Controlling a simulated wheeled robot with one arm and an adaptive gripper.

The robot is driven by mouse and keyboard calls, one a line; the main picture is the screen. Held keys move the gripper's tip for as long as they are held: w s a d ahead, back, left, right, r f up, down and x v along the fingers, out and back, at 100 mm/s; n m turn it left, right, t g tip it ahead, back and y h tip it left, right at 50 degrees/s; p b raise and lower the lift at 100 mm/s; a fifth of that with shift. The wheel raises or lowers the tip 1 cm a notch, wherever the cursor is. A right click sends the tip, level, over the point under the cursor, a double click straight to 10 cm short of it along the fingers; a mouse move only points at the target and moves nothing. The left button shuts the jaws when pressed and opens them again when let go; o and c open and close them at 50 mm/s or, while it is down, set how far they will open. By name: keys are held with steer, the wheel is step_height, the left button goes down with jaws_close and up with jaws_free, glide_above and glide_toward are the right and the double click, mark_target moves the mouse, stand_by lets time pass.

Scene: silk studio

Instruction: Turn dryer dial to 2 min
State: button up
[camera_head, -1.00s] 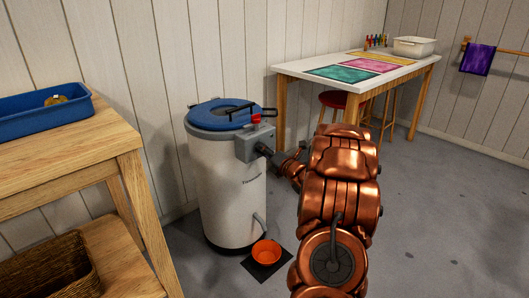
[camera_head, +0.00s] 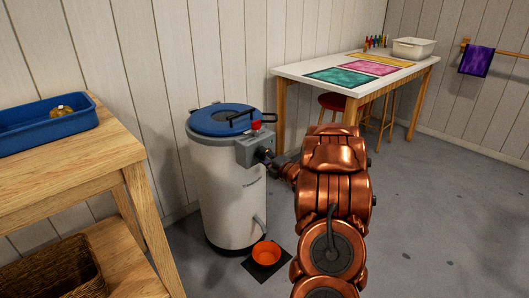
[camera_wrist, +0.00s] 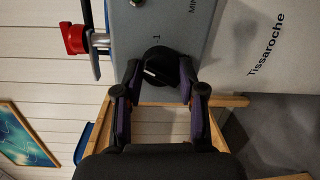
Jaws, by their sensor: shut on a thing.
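The dryer (camera_head: 225,190) is a white upright cylinder with a blue lid and a grey control box (camera_head: 257,143) on its side. In the wrist view, the black round dial (camera_wrist: 160,66) with a white pointer line sits on the grey box face. A "1" is printed beside it and "MIN" farther off; other marks cannot be read. My gripper (camera_wrist: 161,78) has its two dark, purple-lined fingers on either side of the dial, shut on it. In the head view my gripper (camera_head: 272,160) is at the box, partly hidden by my copper arm.
A red knob (camera_wrist: 74,38) on a dark lever is beside the box. A wooden bench (camera_head: 115,150) with a blue tray (camera_head: 40,128) stands left; a white table (camera_head: 300,70) stands behind.

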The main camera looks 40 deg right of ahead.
steer(key=shift+d+m+y+p, duration=0.15)
steer(key=shift+m+y+p, duration=0.5)
steer(key=shift+m+p, duration=3.25)
steer(key=shift+d+m+y+p, duration=0.1)
steer(key=shift+m+y+p, duration=0.5)
steer(key=shift+m+p, duration=3.3)
steer(key=shift+d+m+y+p, duration=0.15)
steer(key=shift+m+y+p, duration=0.5)
steer(key=shift+m+p, duration=3.2)
steer(key=shift+m+b, duration=0.55)
steer(key=shift+m, duration=0.3)
steer(key=o, duration=1.1)
steer(key=shift+o, duration=0.2)
